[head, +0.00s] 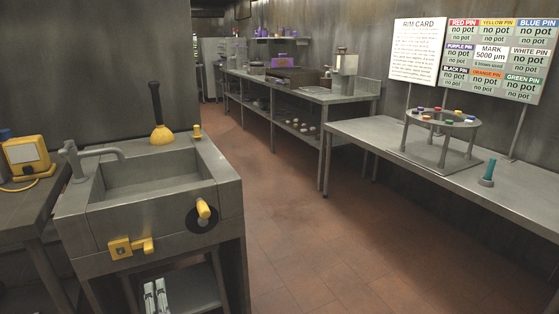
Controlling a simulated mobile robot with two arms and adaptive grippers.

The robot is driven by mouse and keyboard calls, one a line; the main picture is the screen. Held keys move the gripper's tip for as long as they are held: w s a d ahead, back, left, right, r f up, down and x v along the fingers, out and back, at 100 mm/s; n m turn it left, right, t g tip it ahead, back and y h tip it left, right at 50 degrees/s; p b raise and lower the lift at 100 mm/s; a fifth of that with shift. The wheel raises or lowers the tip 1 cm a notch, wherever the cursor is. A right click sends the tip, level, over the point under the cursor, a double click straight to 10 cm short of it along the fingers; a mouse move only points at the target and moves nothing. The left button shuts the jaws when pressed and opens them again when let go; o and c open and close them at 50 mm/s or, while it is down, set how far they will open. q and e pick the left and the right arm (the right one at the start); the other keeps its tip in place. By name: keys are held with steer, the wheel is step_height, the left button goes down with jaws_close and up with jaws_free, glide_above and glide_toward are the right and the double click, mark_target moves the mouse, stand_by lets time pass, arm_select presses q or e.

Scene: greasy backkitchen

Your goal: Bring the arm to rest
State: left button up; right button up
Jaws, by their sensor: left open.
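My left gripper (155,297) shows at the bottom edge of the head view, low in front of the grey sink unit (151,192). Only its two pale fingertips are in view. They stand a little apart, with nothing seen between them. The rest of my left arm is out of the picture below. My right gripper is not in view.
The sink unit has a yellow crank (203,209), a yellow valve (131,246) and a plunger (159,115). A yellow device (27,156) stands at left. A round pin stand (442,119) is on the right bench (350,128). The tiled floor (300,230) between is clear.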

arm_select(q)
steer(key=s+d+f+n+g+h+p, duration=0.2)
steer(key=s+d+f+n+g+h, duration=0.15)
steer(key=s+f, duration=0.55)
steer(key=s+d+f+n+g+h+p, duration=0.2)
steer(key=s+d+f+n+g+h, duration=0.15)
steer(key=s+f, duration=0.5)
steer(key=s+d+f+n+g+h+p, duration=0.2)
steer(key=s+d+f+g, duration=0.25)
steer(key=s+f, duration=0.5)
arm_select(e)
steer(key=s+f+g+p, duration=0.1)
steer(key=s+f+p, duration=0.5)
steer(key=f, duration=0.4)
arm_select(q)
steer(key=s+a+f+p, duration=0.1)
steer(key=s+f+p, duration=0.3)
steer(key=s, duration=0.5)
steer(key=s+a+f+g+p, duration=0.1)
steer(key=s+f+p, duration=0.3)
steer(key=s, duration=0.4)
steer(key=shift+s+a, duration=0.35)
steer(key=shift+a, duration=0.15)
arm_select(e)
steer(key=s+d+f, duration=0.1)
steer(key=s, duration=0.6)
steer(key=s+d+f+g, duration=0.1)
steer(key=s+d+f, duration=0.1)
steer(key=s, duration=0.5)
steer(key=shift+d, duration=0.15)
